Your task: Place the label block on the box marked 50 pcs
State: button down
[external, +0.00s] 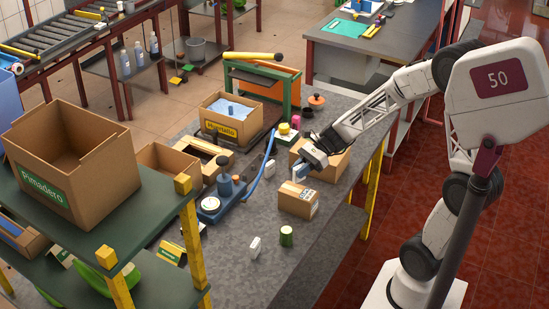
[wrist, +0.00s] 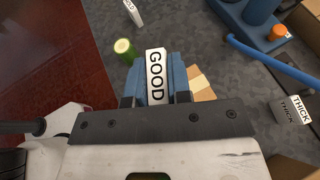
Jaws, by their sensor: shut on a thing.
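My gripper (external: 301,172) is shut on a white label block (wrist: 156,76) with GOOD in black letters. The block sits between the blue fingers in the wrist view. In the external view the gripper is just above and behind a small cardboard box (external: 298,201) with a white label on its right side. That label's print is too small to read, so I cannot confirm 50 pcs. In the wrist view a tan corner of cardboard (wrist: 202,84) shows beside and beneath the fingers; the rest is hidden by my gripper. I cannot tell whether the block touches the box.
A larger cardboard box (external: 334,164) stands behind my gripper. A THICK block (wrist: 301,109) and a blue hose (wrist: 268,62) lie to the right in the wrist view.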

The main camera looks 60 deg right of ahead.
aim_at(299, 181)
jog(key=shift+f, duration=0.35)
jog(key=shift+f, duration=2)
jog(key=shift+f, duration=0.1)
jog(key=c, duration=1.1)
grip_release()
jog(key=shift+o, duration=0.2)
jog(key=v, duration=1.2)
